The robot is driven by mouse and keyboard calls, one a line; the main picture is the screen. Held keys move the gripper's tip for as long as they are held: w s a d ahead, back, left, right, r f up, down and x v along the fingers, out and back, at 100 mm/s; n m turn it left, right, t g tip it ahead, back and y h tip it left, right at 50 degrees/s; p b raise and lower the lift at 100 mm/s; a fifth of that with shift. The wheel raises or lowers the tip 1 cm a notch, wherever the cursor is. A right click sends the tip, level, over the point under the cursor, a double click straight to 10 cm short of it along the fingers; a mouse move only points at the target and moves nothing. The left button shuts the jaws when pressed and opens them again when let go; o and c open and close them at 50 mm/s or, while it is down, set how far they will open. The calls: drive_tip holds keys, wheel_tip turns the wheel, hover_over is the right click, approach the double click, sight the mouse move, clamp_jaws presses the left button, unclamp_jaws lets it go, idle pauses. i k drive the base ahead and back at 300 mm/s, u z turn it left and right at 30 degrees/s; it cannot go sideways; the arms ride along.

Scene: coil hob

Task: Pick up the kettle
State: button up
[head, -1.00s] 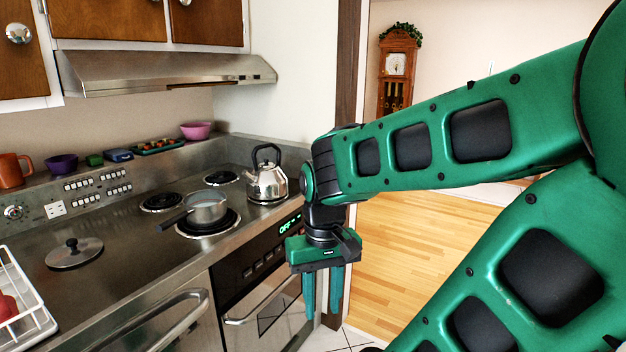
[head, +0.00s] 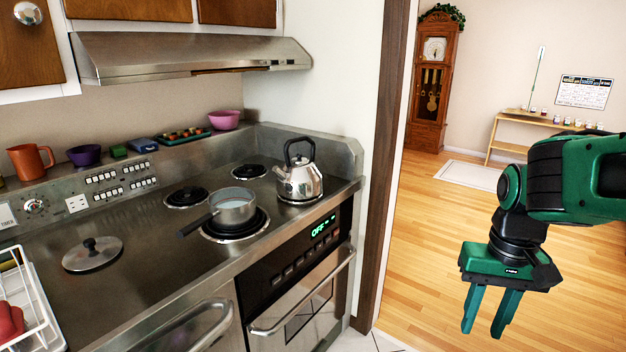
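The kettle (head: 299,182) is shiny steel with a black handle arched over its top. It stands upright on the right front coil of the hob, near the counter's right end. My gripper (head: 485,326) hangs pointing down at the right of the head view, over the wooden floor area and well apart from the kettle. Its two green fingers are spread with nothing between them. The whole kettle is in plain view.
A saucepan (head: 233,208) stands on the coil left of the kettle, its handle pointing left. A lid (head: 92,254) lies on the counter. A range hood (head: 187,57) hangs above. A dark door post (head: 384,170) stands between the counter and my gripper.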

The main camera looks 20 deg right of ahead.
sight(299, 179)
drive_tip(key=z, duration=0.1)
drive_tip(key=i, duration=1)
drive_tip(key=u, duration=0.1)
